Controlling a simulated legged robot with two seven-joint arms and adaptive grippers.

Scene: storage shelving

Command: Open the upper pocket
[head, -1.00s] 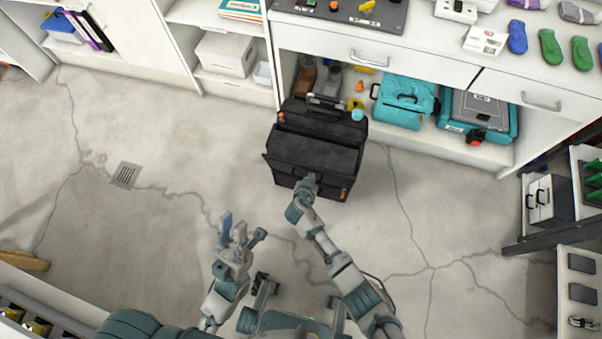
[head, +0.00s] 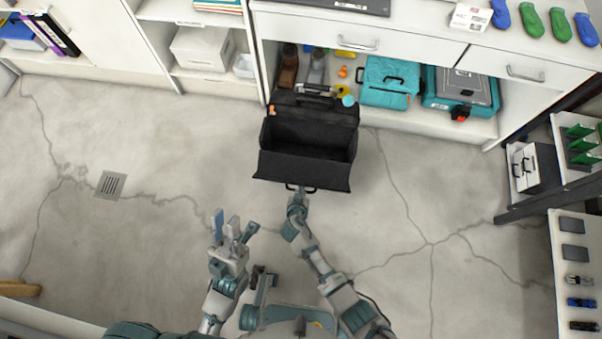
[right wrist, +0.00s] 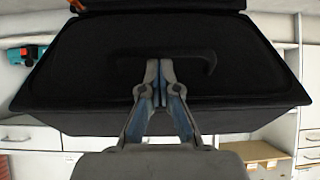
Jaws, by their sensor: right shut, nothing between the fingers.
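The black tool bag (head: 313,110) stands on the floor in front of the shelving. Its upper pocket is open towards me: the dark interior (head: 308,138) shows, and the front flap (head: 305,170) is tilted outward. A dark handle (head: 307,189) shows at the flap's near edge. My right gripper (head: 297,193) is at this edge. In the right wrist view my right gripper (right wrist: 159,66) is shut and empty, its tips close by the handle (right wrist: 203,63); contact cannot be told. My left gripper (head: 231,225) is open and empty above bare floor, left of the bag.
Behind the bag, a low shelf holds a teal bag (head: 388,84) and a teal case (head: 460,92). White drawers (head: 318,33) are above them. A dark rack (head: 530,165) stands at the right. The floor left of the bag is clear, with a drain grate (head: 110,185).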

